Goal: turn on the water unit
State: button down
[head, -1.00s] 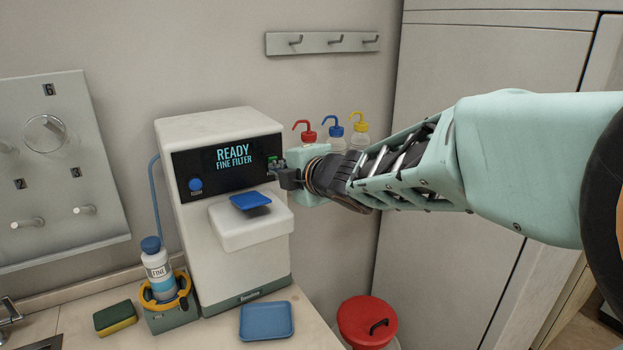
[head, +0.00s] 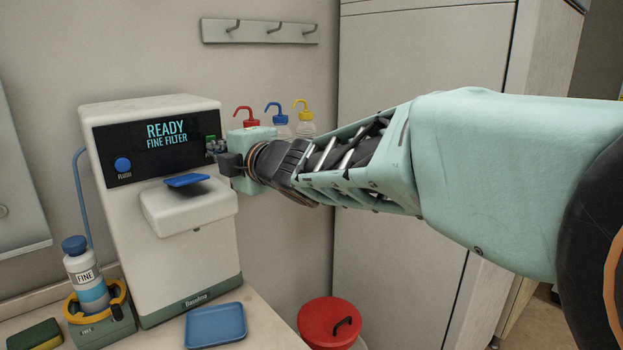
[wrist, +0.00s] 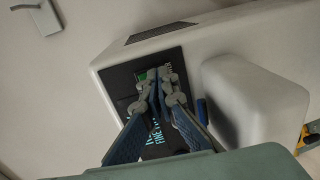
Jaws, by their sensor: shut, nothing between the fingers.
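The water unit (head: 188,255) is a white box on the counter with a black front panel. Its display (head: 167,134) reads READY FINE FILTER. A round blue button (head: 123,165) is at the panel's left, and a blue paddle (head: 187,180) sits above the jutting white spout housing (head: 190,211). My gripper (head: 212,150) is at the panel's right end, beside a small control with green on it. In the wrist view my gripper (wrist: 155,78) is shut with its fingertips together, at or very near the green control (wrist: 150,75), which the fingers partly hide. I cannot tell whether they touch.
A bottle labelled FINE (head: 85,275) stands in a holder at the unit's left, near a sponge (head: 35,335). A blue tray (head: 215,325) lies in front. Wash bottles (head: 281,125) stand behind my gripper. A red-lidded bin (head: 329,323) is below right.

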jog(key=shift+s+a+r, duration=0.1)
jog(key=shift+s+r, duration=0.05)
jog(key=shift+r, duration=0.1)
jog(key=shift+s, duration=0.1)
jog(key=shift+s+d, duration=0.35)
jog(key=shift+d, duration=0.05)
jog(key=v, duration=0.6)
jog(key=shift+s+d, duration=0.25)
jog(key=shift+s, duration=0.05)
jog(key=shift+r, duration=0.1)
